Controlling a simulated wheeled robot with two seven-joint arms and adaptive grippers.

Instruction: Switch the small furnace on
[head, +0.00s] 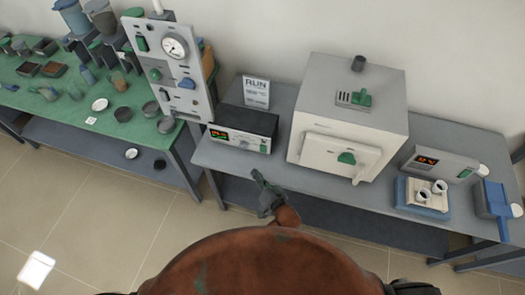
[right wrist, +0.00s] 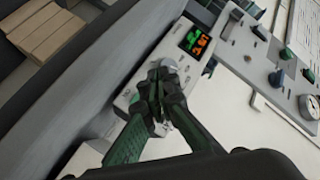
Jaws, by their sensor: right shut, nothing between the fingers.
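My right gripper (head: 257,174) is in front of this box, near the bench's front edge. In the right wrist view its fingertips (right wrist: 160,78) are together and empty, overlapping the panel by the knob; contact cannot be told.
A RUN card (head: 256,92) stands behind the control box. A grey gauge panel (head: 172,68) with switches stands to the left. On the right are another display unit (head: 440,165), a blue tray (head: 424,209) with white cups, and a blue container (head: 491,199).

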